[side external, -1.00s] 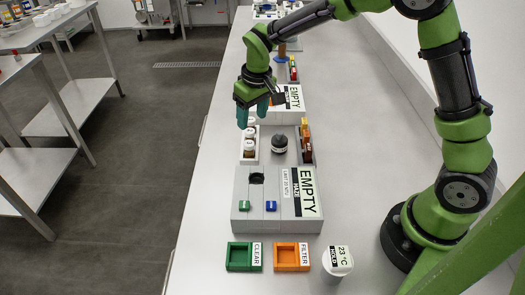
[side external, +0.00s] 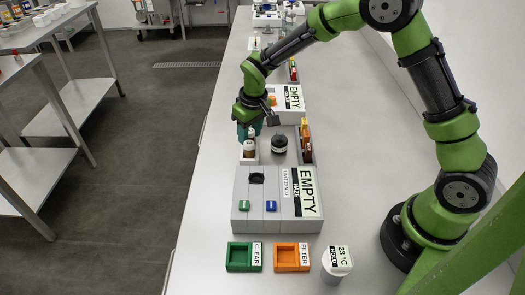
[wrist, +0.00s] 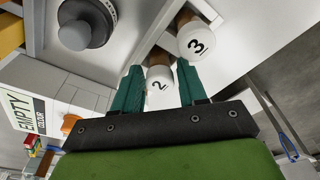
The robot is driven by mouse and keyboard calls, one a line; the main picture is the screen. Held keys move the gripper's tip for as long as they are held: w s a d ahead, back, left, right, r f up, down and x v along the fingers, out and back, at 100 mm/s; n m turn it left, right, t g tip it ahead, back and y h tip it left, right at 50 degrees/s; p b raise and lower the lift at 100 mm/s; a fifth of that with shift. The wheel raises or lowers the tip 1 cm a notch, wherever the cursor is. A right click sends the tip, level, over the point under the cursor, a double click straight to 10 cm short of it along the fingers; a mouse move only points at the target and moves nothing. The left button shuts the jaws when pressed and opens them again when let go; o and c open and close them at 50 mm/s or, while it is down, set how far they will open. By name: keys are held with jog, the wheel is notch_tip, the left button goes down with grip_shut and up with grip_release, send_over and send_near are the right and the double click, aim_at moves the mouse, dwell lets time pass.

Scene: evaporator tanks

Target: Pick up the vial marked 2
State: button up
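The vial marked 2 (wrist: 159,84) has a white cap and a brown body, and stands in a white rack (side external: 249,159). In the wrist view my gripper (wrist: 162,80) has its teal fingers on either side of this vial. The fingers look open, with a slight gap beside the cap. In the side view my gripper (side external: 249,131) is low over the rack and hides part of it. The vial marked 3 (wrist: 196,42) stands beside the vial marked 2, close to one finger; a vial (side external: 249,147) shows at the rack's near end in the side view.
A dark round knob-like object (side external: 279,143) stands right of the rack, with a holder of coloured blocks (side external: 306,143) beyond it. A grey unit labelled EMPTY (side external: 277,195) is nearer the camera.

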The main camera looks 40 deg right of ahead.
grip_shut()
jog(key=shift+r, duration=0.15)
